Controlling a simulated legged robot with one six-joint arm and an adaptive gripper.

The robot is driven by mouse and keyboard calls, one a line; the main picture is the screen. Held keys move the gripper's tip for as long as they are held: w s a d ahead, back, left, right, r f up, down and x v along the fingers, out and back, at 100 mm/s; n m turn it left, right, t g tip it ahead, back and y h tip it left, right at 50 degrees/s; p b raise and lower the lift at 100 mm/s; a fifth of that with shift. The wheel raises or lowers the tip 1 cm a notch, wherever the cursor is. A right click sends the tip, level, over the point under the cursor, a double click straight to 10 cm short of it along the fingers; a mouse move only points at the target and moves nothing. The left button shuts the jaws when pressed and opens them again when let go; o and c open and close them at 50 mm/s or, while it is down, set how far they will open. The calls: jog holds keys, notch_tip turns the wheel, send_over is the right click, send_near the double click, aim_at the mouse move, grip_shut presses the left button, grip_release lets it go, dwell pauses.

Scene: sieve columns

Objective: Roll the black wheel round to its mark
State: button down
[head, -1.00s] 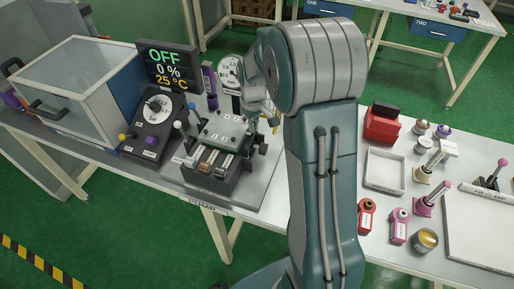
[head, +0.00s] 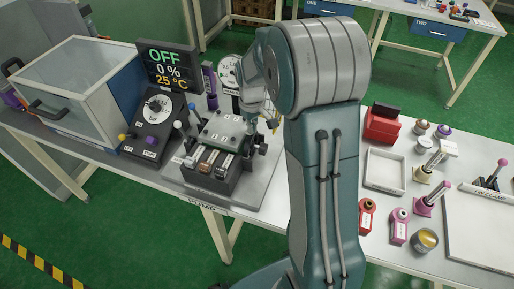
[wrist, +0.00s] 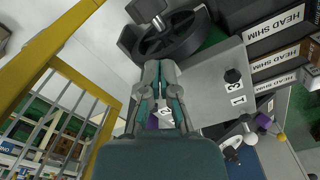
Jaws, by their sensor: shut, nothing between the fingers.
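The black wheel (wrist: 182,36) shows at the top of the wrist view, with a dark rim and spokes, beside a grey plate (wrist: 205,95). I cannot make out its mark. My gripper (wrist: 159,64) is shut and empty, its fingertips just below the wheel's rim in the picture; I cannot tell whether they touch it. In the head view my gripper (head: 271,124) is over the right side of the pump unit (head: 215,171), partly behind my arm. I cannot clearly pick out the wheel in that view.
Shim blocks (wrist: 275,24) labelled HEAD SHIM lie right of the wheel in the wrist view. The black control box (head: 157,122) and the OFF display (head: 167,65) stand left of the pump. A white tray (head: 385,170) and several parts lie right of my arm.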

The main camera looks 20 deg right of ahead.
aim_at(247, 147)
jog(key=shift+s+a+f, duration=0.1)
jog(key=shift+s+a, duration=0.85)
jog(key=shift+a, duration=0.05)
dwell(1.1)
jog(key=shift+s+a+f, duration=0.55)
jog(key=shift+s+a, duration=0.05)
dwell(1.0)
jog(key=shift+w+d+r, duration=0.1)
jog(key=shift+w+r, duration=0.05)
jog(key=shift+r, duration=2.4)
jog(key=w+d+r, duration=0.4)
jog(key=shift+d+f, duration=0.1)
jog(key=shift+f, duration=3.1)
